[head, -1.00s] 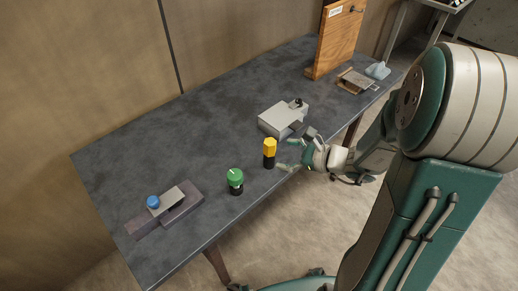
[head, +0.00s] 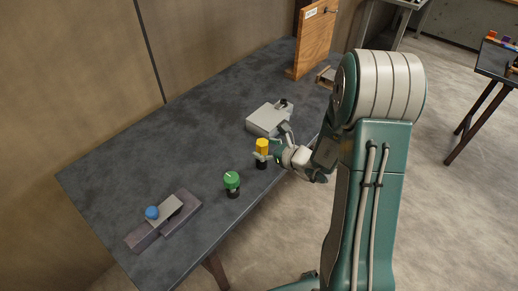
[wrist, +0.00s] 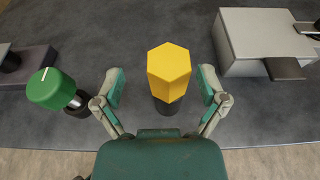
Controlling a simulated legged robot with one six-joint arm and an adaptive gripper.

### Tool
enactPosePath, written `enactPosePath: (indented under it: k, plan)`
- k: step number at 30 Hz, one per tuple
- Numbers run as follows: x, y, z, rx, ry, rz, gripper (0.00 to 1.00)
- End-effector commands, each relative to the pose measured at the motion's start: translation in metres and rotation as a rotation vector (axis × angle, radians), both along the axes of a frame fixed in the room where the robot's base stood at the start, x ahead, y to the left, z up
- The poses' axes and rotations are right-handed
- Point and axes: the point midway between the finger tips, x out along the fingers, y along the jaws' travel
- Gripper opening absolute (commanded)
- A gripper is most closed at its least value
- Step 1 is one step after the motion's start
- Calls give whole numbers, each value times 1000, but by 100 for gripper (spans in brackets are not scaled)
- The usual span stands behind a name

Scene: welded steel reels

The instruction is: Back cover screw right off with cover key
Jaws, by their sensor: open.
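A yellow hexagonal-topped piece with a black lower part (head: 262,146) stands upright near the table's front edge. It shows in the wrist view (wrist: 168,72) between the fingers of my gripper (wrist: 161,80). My gripper (head: 268,155) is open, one finger on each side of the yellow piece, and gaps show on both sides. A green-capped black piece (head: 232,184) stands to its left, also in the wrist view (wrist: 52,90). A grey box (head: 267,117) with a dark plate lies to the right (wrist: 260,40). No piece is labelled as the cover key, and I cannot make out a screw.
A dark grey block with a tilted plate (head: 180,215) and a blue knob (head: 152,212) lies at the table's left end. An upright wooden board (head: 315,40) stands at the far end. The grey table (head: 190,120) is clear behind these pieces.

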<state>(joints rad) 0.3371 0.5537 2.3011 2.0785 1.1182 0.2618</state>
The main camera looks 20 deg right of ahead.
Motion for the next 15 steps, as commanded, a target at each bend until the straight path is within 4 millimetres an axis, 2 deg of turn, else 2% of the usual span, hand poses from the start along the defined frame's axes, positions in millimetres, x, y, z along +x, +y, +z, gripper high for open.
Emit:
enactPosePath:
  k: [4,12,13,14,15]
  plan:
    - [15,8,-5,2,-1,2,91]
    - [17,12,-6,0,0,-1,91]
    - [17,12,-6,0,0,-1,82]
    - [17,12,-6,0,0,-1,69]
    - [17,13,-6,0,0,-1,51]
